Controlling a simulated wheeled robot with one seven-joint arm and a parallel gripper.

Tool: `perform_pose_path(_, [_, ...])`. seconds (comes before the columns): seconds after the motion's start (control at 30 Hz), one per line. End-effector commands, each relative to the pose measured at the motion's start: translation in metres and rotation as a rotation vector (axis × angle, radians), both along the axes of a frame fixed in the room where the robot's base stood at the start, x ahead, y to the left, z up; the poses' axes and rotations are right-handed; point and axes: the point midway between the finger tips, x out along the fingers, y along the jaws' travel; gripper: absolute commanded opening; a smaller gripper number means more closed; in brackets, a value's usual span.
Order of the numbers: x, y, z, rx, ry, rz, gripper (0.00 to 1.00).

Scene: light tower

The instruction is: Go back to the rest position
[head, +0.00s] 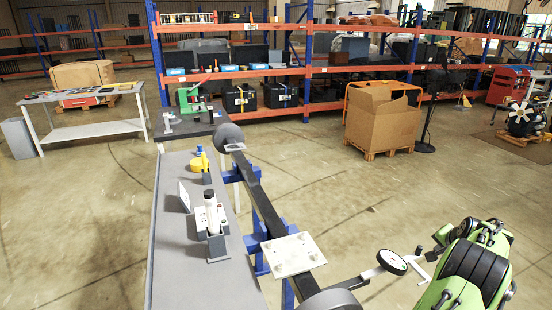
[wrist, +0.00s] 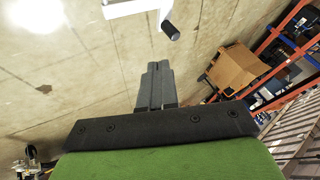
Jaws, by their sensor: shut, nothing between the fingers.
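My gripper (wrist: 155,66) shows in the wrist view with its two dark fingers together and nothing between them. It hangs over the concrete floor, apart from a white bar with a black handle (wrist: 170,29) beyond the fingertips. In the head view my green arm fills the lower right; I cannot make out the fingers clearly there. A light tower part, a white cylinder (head: 210,200), stands upright in a grey holder on the grey workbench (head: 172,250), far left of my arm.
A black beam on blue stands, with a light plate (head: 293,254), lies between the bench and my arm. A cardboard box (head: 383,120) stands behind on a pallet. Shelves (head: 310,70) line the back. Open floor lies between.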

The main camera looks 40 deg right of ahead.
Motion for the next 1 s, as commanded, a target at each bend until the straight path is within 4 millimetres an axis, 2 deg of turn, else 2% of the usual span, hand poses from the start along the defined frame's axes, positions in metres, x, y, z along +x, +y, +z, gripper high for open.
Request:
perform_pose_path(0.13, [0.000, 0.000, 0.000, 0.000, 0.000, 0.000, 0.00])
perform_pose_path(0.2, [0.007, 0.003, 0.005, -0.003, 0.003, 0.013, 0.00])
perform_pose_path(0.27, [0.025, 0.014, 0.017, -0.008, 0.012, 0.049, 0.00])
perform_pose_path(0.37, [0.078, 0.053, 0.054, -0.025, 0.046, 0.164, 0.00])
perform_pose_path(0.4, [0.101, 0.077, 0.070, -0.032, 0.064, 0.222, 0.00])
perform_pose_path(0.47, [0.131, 0.115, 0.094, -0.044, 0.090, 0.307, 0.00])
perform_pose_path(0.5, [0.148, 0.142, 0.108, -0.051, 0.107, 0.364, 0.00])
perform_pose_path(0.57, [0.170, 0.186, 0.128, -0.066, 0.132, 0.453, 0.00])
perform_pose_path(0.6, [0.181, 0.217, 0.141, -0.079, 0.148, 0.511, 0.00])
perform_pose_path(0.67, [0.193, 0.266, 0.157, -0.096, 0.172, 0.604, 0.00])
perform_pose_path(0.7, [0.197, 0.300, 0.168, -0.109, 0.187, 0.668, 0.00])
perform_pose_path(0.77, [0.197, 0.351, 0.181, -0.132, 0.209, 0.766, 0.00])
perform_pose_path(0.8, [0.193, 0.386, 0.188, -0.149, 0.224, 0.834, 0.00])
perform_pose_path(0.87, [0.180, 0.437, 0.195, -0.174, 0.246, 0.940, 0.00])
perform_pose_path(0.9, [0.167, 0.470, 0.197, -0.195, 0.258, 1.014, 0.00])
perform_pose_path(0.97, [0.140, 0.516, 0.197, -0.227, 0.278, 1.130, 0.00])
perform_pose_path(1.0, [0.119, 0.542, 0.193, -0.250, 0.290, 1.206, 0.00])
